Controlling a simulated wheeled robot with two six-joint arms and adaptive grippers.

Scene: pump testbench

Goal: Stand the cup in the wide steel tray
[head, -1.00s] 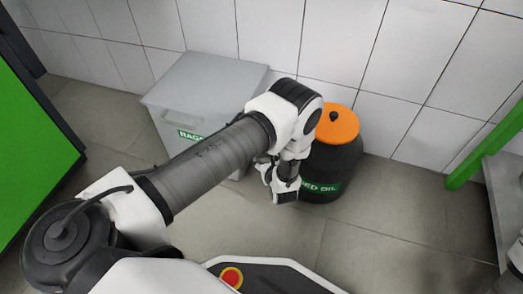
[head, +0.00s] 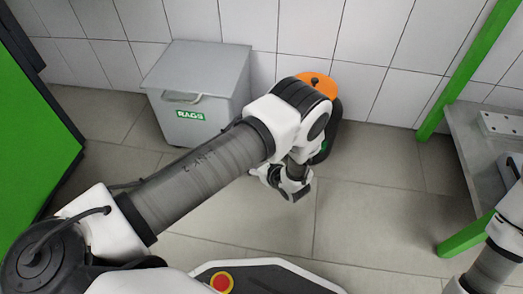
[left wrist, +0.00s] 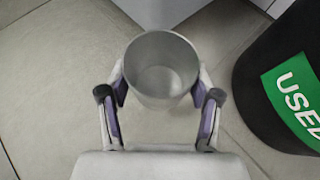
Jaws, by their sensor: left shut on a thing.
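The cup (left wrist: 161,72) is a plain grey metal cylinder, open at the top and apparently empty. In the left wrist view it sits between the two fingers of my left gripper (left wrist: 160,92), which are shut on its sides. In the head view my left gripper (head: 289,186) hangs over the open floor, and the cup is not clearly visible there. I see no wide steel tray that I can be sure of. Part of my right arm shows at the lower right edge of the head view, but its gripper does not show.
A grey rags bin (head: 196,97) stands by the tiled wall. A black used-oil drum with an orange lid (head: 316,83) is partly hidden behind my left arm. A grey bench (head: 463,128) with green legs stands at right, bearing a drilled metal block (head: 500,125). The middle floor is clear.

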